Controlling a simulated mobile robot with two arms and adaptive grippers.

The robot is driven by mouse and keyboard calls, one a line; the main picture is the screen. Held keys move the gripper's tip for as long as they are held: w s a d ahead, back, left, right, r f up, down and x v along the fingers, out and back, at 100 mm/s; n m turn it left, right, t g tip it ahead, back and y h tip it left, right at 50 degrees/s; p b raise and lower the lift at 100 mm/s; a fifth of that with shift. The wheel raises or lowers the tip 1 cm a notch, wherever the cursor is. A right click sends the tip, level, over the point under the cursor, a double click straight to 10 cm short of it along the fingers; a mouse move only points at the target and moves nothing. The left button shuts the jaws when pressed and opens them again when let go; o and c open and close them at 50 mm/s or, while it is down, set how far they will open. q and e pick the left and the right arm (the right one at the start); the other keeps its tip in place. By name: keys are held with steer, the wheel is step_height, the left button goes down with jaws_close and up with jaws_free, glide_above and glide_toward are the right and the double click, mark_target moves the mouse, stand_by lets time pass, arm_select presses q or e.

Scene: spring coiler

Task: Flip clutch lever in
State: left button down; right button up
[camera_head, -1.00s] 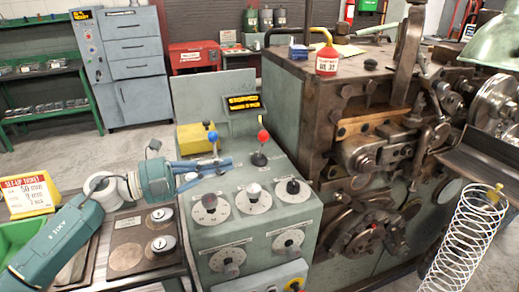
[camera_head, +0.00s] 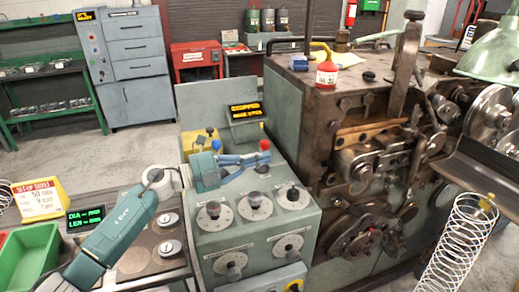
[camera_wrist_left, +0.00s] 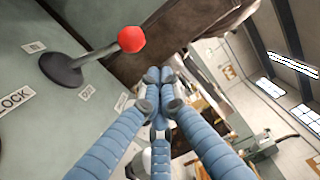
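A lever with a red knob (camera_head: 264,145) stands on the green control panel, close beside the tips of my left gripper (camera_head: 262,158). In the left wrist view the red-knobbed lever (camera_wrist_left: 132,39) leans toward the upper right from its dark round base, and a gap shows between it and my left gripper (camera_wrist_left: 164,80). The gripper's blue fingers are drawn together at the tips with nothing seen between them. A second lever with a blue knob (camera_head: 216,145) is behind the gripper, its stem partly hidden. My right gripper is not in view.
Several dials (camera_head: 254,200) sit on the panel below the gripper. A display (camera_head: 245,110) stands behind the levers. The coiler machine (camera_head: 340,120) stands to the right with a red bottle (camera_head: 326,74) on top. A yellow set-up sign (camera_head: 40,199) and green tray (camera_head: 24,260) are at left.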

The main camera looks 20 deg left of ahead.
arm_select(q)
steer(key=shift+w+a, duration=0.4)
steer(key=shift+w, duration=0.4)
steer(key=shift+r, duration=0.1)
steer(key=shift+w+a+r+n+p, duration=0.2)
steer(key=shift+w+r+n+p, duration=0.1)
steer(key=shift+n+p, duration=0.15)
